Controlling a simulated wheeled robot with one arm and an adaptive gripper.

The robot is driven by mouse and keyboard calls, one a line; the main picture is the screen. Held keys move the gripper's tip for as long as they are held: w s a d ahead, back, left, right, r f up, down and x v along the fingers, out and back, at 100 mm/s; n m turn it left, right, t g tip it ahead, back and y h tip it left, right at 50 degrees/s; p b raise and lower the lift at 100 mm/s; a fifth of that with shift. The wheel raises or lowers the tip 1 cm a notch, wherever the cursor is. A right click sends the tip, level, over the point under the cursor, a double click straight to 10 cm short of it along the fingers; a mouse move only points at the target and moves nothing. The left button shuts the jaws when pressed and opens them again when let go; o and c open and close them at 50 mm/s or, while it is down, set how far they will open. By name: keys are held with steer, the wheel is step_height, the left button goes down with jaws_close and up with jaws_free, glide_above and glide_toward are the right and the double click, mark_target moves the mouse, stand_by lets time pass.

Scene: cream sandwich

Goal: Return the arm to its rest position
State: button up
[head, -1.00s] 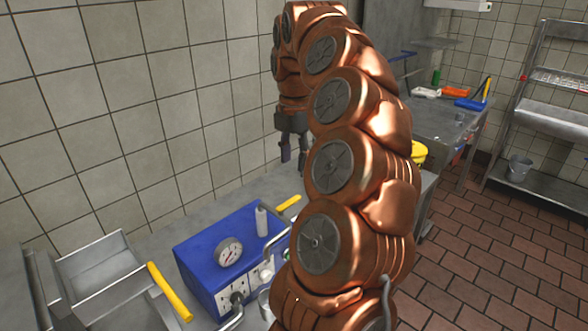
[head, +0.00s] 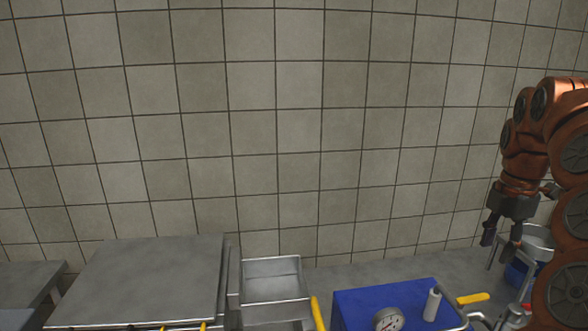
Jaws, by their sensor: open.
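My gripper (head: 501,236) hangs from my copper-coloured arm at the right side of the head view. It points down, with its two dark fingers apart and nothing between them. It is above the steel counter, to the right of the blue machine. My arm is bent over at the top and runs off the right edge of the picture.
A blue machine (head: 357,307) with a dial stands at the bottom, right of centre. Left of it are a steel tray (head: 272,279) and a large flat steel lid (head: 150,280). A metal bowl (head: 537,237) stands behind my gripper. The tiled wall (head: 300,130) closes the back.

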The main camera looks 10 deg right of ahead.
steer(key=s+a+f+m, duration=0.2)
steer(key=a+m, duration=0.1)
steer(key=a, duration=0.7)
steer(key=s+a+f+m, duration=0.1)
steer(key=s+a+m, duration=0.1)
steer(key=a, duration=0.8)
steer(key=s+a+f+m+g, duration=0.1)
steer(key=s+a+f+m, duration=0.4)
steer(key=s, duration=0.4)
steer(key=s+a+f+m, duration=0.5)
steer(key=s+f+m, duration=0.2)
steer(key=s, duration=0.1)
steer(key=shift+s+a+f+m+g, duration=0.3)
steer(key=shift+s+m+g, duration=0.05)
steer(key=shift+m+g, duration=0.05)
